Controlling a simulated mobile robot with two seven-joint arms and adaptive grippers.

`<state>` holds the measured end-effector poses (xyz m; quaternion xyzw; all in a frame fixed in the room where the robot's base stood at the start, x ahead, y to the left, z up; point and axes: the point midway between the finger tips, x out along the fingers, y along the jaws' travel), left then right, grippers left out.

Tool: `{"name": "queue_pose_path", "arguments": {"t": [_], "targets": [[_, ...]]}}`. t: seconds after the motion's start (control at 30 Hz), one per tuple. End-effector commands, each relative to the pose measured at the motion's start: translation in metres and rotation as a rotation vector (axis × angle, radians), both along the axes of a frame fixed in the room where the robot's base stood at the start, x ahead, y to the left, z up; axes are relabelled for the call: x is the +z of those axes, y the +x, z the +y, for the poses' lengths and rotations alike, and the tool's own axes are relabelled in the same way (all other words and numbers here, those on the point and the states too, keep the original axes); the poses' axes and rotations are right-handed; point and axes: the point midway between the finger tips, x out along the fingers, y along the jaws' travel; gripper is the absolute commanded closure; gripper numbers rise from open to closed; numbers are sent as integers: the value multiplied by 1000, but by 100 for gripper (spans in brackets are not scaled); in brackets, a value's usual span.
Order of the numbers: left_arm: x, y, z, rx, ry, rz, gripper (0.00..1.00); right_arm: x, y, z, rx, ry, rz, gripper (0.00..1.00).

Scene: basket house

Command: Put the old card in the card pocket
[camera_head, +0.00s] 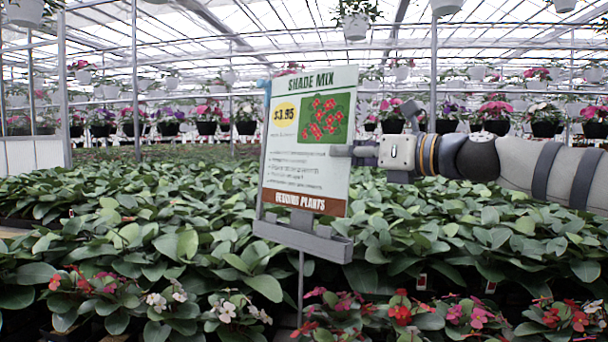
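A tall white card (300,165) reading "SHADE MIX" and "$3.95", with a red flower picture and a brown "BEDDING PLANTS" band, stands upright and slightly tilted in the middle. Its lower edge is just above a grey ledge-like holder (330,247) on a thin stake. Whether this holder is the card pocket, I cannot tell. My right gripper (341,151) comes in from the right, with one grey finger lying in front of the card's right edge. Its other finger is hidden, so its grip on the card is unclear. My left gripper is not in view.
Dense leafy plants (130,235) fill the bed around the stake, with red flowers (402,315) at the front. Hanging pots (355,25) and rows of potted flowers line the back. A small blue part (265,85) shows at the card's upper left. The air left of the card is clear.

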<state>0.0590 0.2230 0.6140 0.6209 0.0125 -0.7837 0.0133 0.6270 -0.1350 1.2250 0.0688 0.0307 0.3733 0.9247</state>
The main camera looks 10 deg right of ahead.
Motion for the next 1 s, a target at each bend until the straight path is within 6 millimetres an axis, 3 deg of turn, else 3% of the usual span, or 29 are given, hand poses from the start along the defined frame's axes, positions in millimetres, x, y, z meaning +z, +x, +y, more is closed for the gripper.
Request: {"name": "queue_pose_path", "arguments": {"t": [0.03,0.37,0.6,1.0], "targets": [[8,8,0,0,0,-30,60,14,-10,4,1,-1,-16,100],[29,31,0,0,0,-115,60,21,-35,29,1,0,-20,100],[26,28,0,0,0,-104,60,15,-45,44,0,0,-9,100],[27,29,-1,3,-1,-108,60,15,-46,45,-1,1,-8,100]]}}
